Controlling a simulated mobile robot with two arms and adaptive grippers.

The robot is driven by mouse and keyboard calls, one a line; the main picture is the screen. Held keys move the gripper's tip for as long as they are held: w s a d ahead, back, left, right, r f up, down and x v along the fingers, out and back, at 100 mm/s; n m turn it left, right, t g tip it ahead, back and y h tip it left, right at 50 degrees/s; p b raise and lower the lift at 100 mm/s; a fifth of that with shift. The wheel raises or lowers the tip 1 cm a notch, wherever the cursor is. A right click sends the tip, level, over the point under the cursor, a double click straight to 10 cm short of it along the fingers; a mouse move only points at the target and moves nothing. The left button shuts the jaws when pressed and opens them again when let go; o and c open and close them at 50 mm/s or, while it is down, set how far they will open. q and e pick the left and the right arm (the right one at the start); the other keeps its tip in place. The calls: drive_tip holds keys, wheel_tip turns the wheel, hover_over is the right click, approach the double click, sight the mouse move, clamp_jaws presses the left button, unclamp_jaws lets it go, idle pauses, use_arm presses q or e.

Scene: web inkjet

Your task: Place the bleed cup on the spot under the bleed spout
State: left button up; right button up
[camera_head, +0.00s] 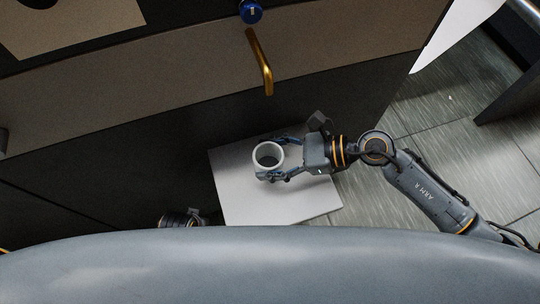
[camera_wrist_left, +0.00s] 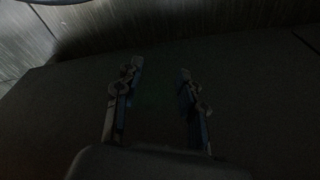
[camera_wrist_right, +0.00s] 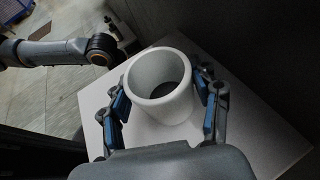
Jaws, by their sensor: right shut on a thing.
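The bleed cup (camera_head: 268,155) is a white, round, open-topped cup. My right gripper (camera_head: 274,158) is shut on it from the right, with one finger on each side, over a pale board. In the right wrist view the cup (camera_wrist_right: 160,86) stands upright between the blue finger pads of the gripper (camera_wrist_right: 163,107). I cannot tell whether its base touches the board. A brass bent pipe (camera_head: 262,62), likely the bleed spout, sticks out from the machine front above the cup in the head view. My left gripper (camera_wrist_left: 157,101) is open and empty in the dark left wrist view.
The pale square board (camera_head: 240,195) lies beneath the cup. A blue knob (camera_head: 250,11) sits above the brass pipe on the machine (camera_head: 150,85). Grey floor (camera_head: 440,110) and a white sheet (camera_head: 455,30) are at the right.

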drive_tip(key=o, duration=1.2)
drive_tip(key=shift+f, duration=0.1)
use_arm(q)
drive_tip(key=shift+w+r, duration=0.1)
drive_tip(key=shift+r, duration=0.3)
use_arm(e)
drive_tip(key=shift+v, duration=1)
use_arm(q)
drive_tip(key=shift+w+r+b, duration=0.25)
drive_tip(key=shift+r+b, duration=0.1)
drive_tip(key=shift+r, duration=0.4)
use_arm(e)
drive_tip(key=v, duration=1)
drive_tip(key=shift+r, duration=0.25)
use_arm(q)
drive_tip(key=shift+s, duration=0.1)
